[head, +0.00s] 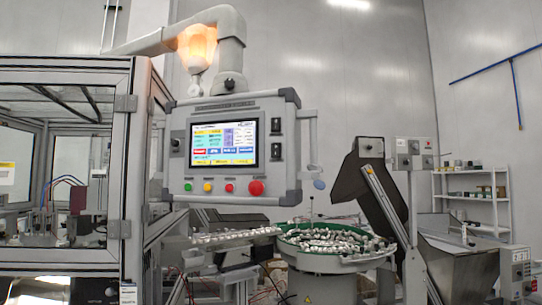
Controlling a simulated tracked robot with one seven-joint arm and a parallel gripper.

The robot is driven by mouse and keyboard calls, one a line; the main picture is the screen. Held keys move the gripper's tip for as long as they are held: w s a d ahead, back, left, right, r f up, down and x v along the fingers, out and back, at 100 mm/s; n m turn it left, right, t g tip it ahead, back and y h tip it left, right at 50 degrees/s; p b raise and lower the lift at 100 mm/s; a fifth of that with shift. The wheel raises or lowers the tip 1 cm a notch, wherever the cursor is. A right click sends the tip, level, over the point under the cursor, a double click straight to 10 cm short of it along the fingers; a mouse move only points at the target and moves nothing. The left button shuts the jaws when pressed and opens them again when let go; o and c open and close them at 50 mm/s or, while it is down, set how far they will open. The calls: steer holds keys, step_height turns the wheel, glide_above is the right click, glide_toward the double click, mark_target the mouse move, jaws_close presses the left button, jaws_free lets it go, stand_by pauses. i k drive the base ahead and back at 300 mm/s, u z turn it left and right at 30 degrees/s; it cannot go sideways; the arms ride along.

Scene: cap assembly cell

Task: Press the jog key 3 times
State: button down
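The control panel (292,170) hangs from a thick grey arm in the middle of the head view. Its lit touch screen (224,144) shows coloured fields and a row of red and blue on-screen keys. Below it are a green button (188,187), a yellow button (208,187), a small red button (229,187) and a large red mushroom button (256,187). Two dark switches (276,126) sit right of the screen. The labels are too small to read, so I cannot tell which one is the jog key. My gripper is not in view.
A glazed machine enclosure (122,165) stands on the left, close to the panel. Below the panel are a green-rimmed bowl feeder (335,262) full of small parts and a feed track (236,236). A grey hopper (465,272) and white shelves (473,200) stand right. The space before the panel looks clear.

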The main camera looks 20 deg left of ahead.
mark_target(218, 150)
steer(key=z, duration=0.1)
steer(key=k, duration=0.4)
steer(key=u, duration=1)
steer(key=k, duration=0.9)
steer(key=u, duration=1.1)
steer(key=i, duration=1.5)
steer(key=z, duration=0.5)
